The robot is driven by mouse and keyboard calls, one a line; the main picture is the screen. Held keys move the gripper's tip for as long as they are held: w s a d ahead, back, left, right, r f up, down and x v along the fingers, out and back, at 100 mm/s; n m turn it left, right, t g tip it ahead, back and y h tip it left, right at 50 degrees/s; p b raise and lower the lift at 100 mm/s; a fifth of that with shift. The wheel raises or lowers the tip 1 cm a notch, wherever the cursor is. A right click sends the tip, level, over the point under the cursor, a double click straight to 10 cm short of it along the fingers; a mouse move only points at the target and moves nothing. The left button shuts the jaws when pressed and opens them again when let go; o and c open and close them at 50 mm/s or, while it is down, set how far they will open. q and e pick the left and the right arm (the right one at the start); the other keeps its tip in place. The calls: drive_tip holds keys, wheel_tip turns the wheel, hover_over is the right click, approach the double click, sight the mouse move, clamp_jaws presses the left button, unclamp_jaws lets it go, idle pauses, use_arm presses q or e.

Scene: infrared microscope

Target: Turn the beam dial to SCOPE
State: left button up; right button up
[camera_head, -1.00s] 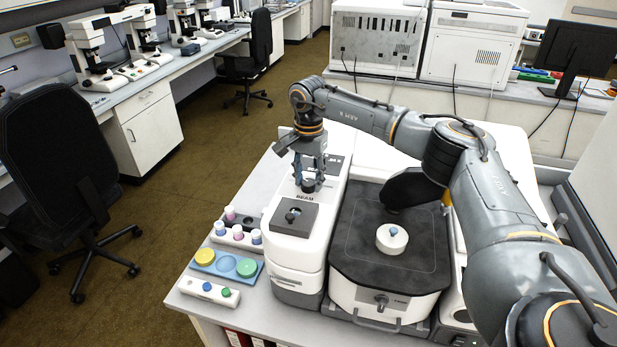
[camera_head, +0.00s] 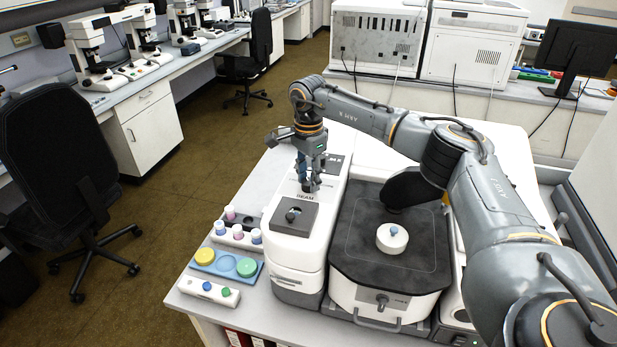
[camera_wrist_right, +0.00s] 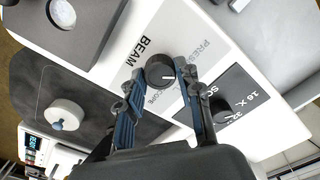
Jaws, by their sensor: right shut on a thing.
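The beam dial (camera_wrist_right: 160,71) is a small dark knob with a white pointer mark, on the white top of the instrument next to the printed word BEAM. My right gripper (camera_wrist_right: 163,78) is shut on it, one blue-grey finger on each side. Part of a label ending in OPE shows beside the dial; the rest is hidden by a finger. In the head view my right gripper (camera_head: 309,183) points down over the instrument (camera_head: 287,254), just behind the BEAM print, and hides most of the dial. My left gripper is not in view.
A dark plate (camera_head: 293,218) with a round recess lies in front of the dial. A second knob (camera_wrist_right: 220,108) sits on a dark panel marked 16X and 32. To the right is a black-topped stage (camera_head: 362,252) with a white round piece (camera_head: 392,238). Sample trays (camera_head: 228,264) stand left.

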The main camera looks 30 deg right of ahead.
drive_tip(key=m, duration=0.4)
drive_tip(key=shift+m, duration=0.3)
drive_tip(key=m, duration=1.4)
drive_tip(key=shift+m, duration=0.3)
drive_tip(key=o, duration=1.2)
drive_tip(key=shift+c, duration=0.2)
wheel_tip(320, 180, up, 12)
